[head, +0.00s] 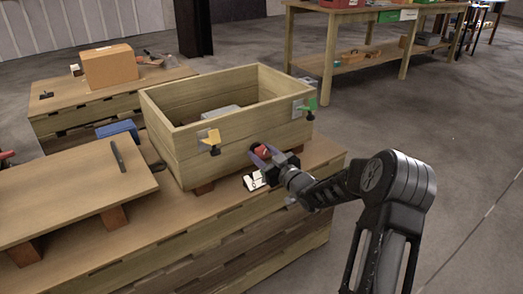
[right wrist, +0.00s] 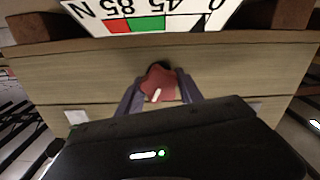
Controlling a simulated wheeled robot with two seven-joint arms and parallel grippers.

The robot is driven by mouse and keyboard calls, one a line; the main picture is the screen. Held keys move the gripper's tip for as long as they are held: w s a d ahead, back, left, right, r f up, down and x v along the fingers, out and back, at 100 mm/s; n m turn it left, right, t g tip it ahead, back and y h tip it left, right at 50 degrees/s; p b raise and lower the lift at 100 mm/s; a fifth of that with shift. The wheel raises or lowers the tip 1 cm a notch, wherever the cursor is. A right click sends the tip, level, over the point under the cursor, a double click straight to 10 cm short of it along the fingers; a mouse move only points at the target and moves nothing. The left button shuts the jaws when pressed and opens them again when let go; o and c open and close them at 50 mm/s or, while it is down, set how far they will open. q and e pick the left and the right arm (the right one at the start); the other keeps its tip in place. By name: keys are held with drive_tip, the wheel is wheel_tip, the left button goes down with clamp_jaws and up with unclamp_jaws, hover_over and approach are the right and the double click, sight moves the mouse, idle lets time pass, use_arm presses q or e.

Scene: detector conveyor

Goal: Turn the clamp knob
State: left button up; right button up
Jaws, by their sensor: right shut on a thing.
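A red knob (head: 262,150) is on the front side of a wooden box (head: 180,151), low down. In the right wrist view the red knob (right wrist: 160,83) has a small white mark and sits between the two purple fingers. My right gripper (head: 264,155) is shut on the red knob; it also shows in the right wrist view (right wrist: 159,95). A white scale plate (head: 254,181) is just below it; in the right wrist view the plate (right wrist: 150,14) appears upside down with red and green bands. My left gripper is not in view.
A yellow clamp (head: 211,138) and a green clamp (head: 308,105) sit on the box wall. The box stands on a wooden bench (head: 110,255). A raised board (head: 75,190) with a dark pen-like object is at left. Open floor lies to the right.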

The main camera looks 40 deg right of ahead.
drive_tip(key=m+p, duration=0.2)
drive_tip(key=m, duration=0.2)
drive_tip(key=shift+m, duration=0.3)
drive_tip(key=m+p, duration=0.1)
drive_tip(key=m, duration=0.3)
idle(0.3)
drive_tip(key=o, duration=1.4)
drive_tip(key=shift+s+p, duration=0.9)
drive_tip(key=shift+s, duration=3)
